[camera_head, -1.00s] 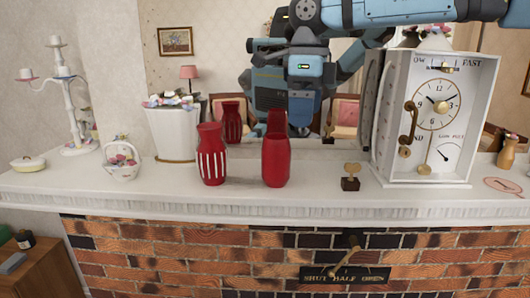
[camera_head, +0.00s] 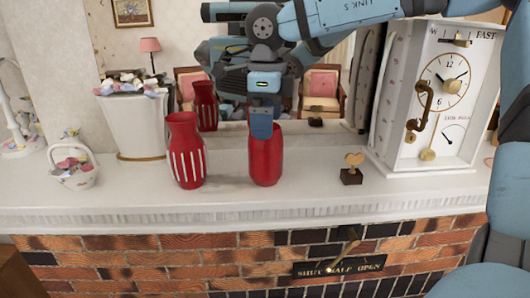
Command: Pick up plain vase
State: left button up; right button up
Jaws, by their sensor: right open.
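The plain red vase (camera_head: 265,162) stands upright on the white mantel (camera_head: 330,192) near the middle. A red vase with white stripes (camera_head: 186,152) stands to its left. My right gripper (camera_head: 262,122) points down at the top of the plain vase, and its fingers hide the vase's neck. It is open and seen edge-on, so I cannot tell if the fingers are around the neck or only in front of it. My left gripper is not in view.
A mirror behind the vases reflects my body and a red vase. A white planter (camera_head: 137,125) and a flower basket (camera_head: 75,170) stand to the left. The mantel's front edge is clear.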

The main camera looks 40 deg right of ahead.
aim_at(268, 142)
jog(key=shift+s+f, duration=0.15)
jog(key=shift+f, duration=0.35)
notch_tip(268, 142, down, 5)
jog(key=shift+r+p, duration=0.1)
jog(key=shift+p, duration=0.75)
jog(key=shift+s, duration=0.1)
jog(key=shift+a, duration=0.1)
jog(key=c, duration=1)
jog(key=shift+r, duration=0.1)
jog(key=shift+c, duration=0.6)
jog(key=shift+r, duration=0.1)
